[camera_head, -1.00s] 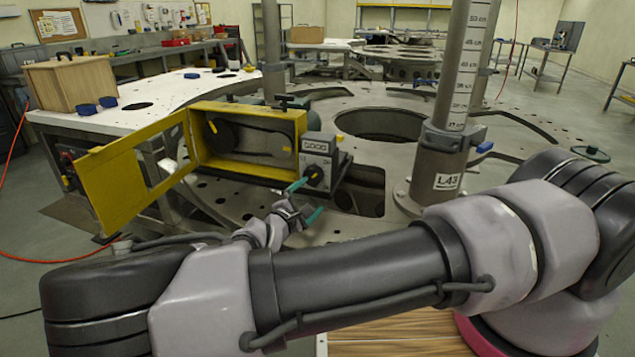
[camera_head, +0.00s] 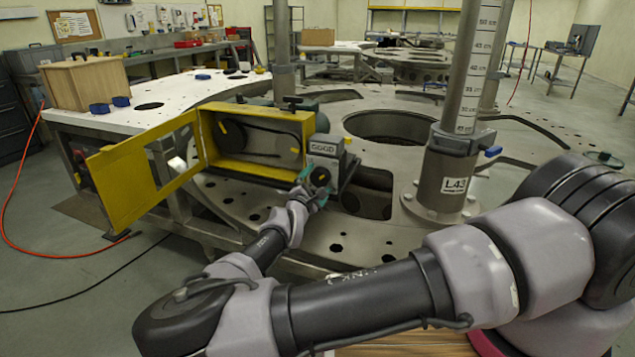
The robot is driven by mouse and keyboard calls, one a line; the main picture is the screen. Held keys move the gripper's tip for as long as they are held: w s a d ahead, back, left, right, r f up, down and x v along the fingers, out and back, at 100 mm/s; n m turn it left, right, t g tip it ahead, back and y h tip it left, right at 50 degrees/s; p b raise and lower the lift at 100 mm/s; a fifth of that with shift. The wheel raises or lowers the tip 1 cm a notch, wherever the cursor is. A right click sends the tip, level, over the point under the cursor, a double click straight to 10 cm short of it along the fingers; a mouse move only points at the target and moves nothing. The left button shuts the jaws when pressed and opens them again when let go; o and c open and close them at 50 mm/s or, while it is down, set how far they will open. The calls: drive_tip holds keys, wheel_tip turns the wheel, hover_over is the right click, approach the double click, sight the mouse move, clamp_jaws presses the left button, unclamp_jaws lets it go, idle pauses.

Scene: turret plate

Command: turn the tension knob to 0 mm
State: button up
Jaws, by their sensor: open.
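A small black knob (camera_head: 320,176) sits on the front of a grey box (camera_head: 326,153) with a digit counter on it. The box is at the right end of the open yellow belt housing (camera_head: 252,133). My gripper (camera_head: 313,186), with teal fingers, is open at the knob. The fingers appear to lie on either side of the knob, but I cannot tell whether they touch it. The knob's markings and the counter digits are too small to read surely.
The yellow door (camera_head: 135,176) hangs open to the left of my arm. A thick grey post (camera_head: 450,165) stands right of the box. The metal turret plate (camera_head: 300,240) has large openings. A wooden box (camera_head: 84,84) stands on the white table at left.

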drive_tip(key=shift+w, duration=0.15)
drive_tip(key=c, duration=1.3)
